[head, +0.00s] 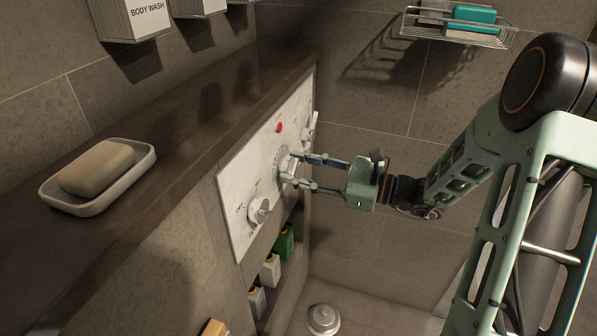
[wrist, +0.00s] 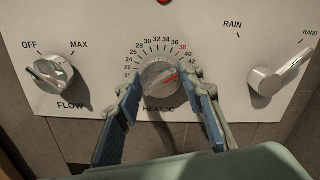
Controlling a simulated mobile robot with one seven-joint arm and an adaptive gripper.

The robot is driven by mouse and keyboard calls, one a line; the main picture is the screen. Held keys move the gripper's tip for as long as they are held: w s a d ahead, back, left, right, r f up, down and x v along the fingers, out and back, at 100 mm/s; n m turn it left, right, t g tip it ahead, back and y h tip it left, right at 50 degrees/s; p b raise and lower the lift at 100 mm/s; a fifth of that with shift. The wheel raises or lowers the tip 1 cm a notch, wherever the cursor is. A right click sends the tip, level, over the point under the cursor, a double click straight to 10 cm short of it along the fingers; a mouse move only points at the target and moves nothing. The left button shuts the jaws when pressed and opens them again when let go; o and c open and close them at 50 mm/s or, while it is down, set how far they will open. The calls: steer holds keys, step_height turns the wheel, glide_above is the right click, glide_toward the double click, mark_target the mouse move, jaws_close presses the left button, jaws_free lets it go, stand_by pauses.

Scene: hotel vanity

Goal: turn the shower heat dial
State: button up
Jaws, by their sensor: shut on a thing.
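The shower heat dial (wrist: 159,74) is a round grey knob in the middle of a white panel (head: 236,190), ringed by printed numbers and labelled HEAT °C. The head view also shows the dial (head: 281,160), partly hidden by my fingers. My gripper (wrist: 162,80) has one blue-padded finger on each side of the dial and is shut on it. In the head view my gripper (head: 291,167) reaches the panel from the right.
A flow knob (wrist: 50,72) sits left of the dial and a RAIN/HAND lever (wrist: 280,75) right. A soap dish (head: 98,195) stands on the ledge above. Bottles (head: 270,270) stand in a niche below. A wire rack (head: 460,30) hangs on the back wall.

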steer(key=shift+f+n+b, duration=0.1)
steer(key=shift+n+b, duration=0.6)
steer(key=shift+n, duration=0.9)
steer(key=o, duration=1.2)
steer(key=shift+c, duration=0.2)
steer(key=v, duration=1.2)
